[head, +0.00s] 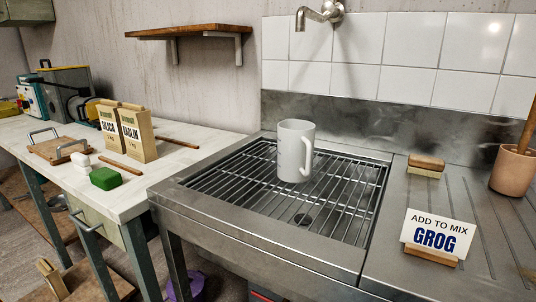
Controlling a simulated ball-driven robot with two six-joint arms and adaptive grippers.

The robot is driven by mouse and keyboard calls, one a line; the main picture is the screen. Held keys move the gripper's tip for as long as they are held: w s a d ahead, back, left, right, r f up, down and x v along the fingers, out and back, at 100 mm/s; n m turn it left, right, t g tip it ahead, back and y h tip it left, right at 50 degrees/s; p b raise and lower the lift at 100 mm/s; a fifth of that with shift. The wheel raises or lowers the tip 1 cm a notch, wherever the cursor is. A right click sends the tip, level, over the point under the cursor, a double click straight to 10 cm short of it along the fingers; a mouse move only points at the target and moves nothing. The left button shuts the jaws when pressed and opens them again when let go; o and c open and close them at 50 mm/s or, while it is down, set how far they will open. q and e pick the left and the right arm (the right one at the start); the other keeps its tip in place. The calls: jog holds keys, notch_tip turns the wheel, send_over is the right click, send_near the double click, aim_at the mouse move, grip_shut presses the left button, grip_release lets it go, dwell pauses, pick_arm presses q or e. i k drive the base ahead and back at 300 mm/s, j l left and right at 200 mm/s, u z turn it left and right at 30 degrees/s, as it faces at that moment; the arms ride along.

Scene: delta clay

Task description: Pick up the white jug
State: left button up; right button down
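The white jug (295,151) stands upright on the metal grate (250,180) of the steel sink unit in the head view. Its handle is on the right side, turned a little toward me. Faint marks show on its side. Nothing touches the jug apart from the grate under it. Neither of my grippers shows in the view.
A wall tap (320,14) hangs above and behind the jug. Paper bags (136,134) and a green block (105,178) sit on the left table.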

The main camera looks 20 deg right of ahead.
aim_at(296, 137)
jog(key=i+j, duration=0.15)
jog(key=j, duration=0.2)
jog(key=i+j+z, duration=0.1)
jog(key=z, duration=0.3)
jog(key=j+z, duration=0.55)
jog(key=z, duration=0.25)
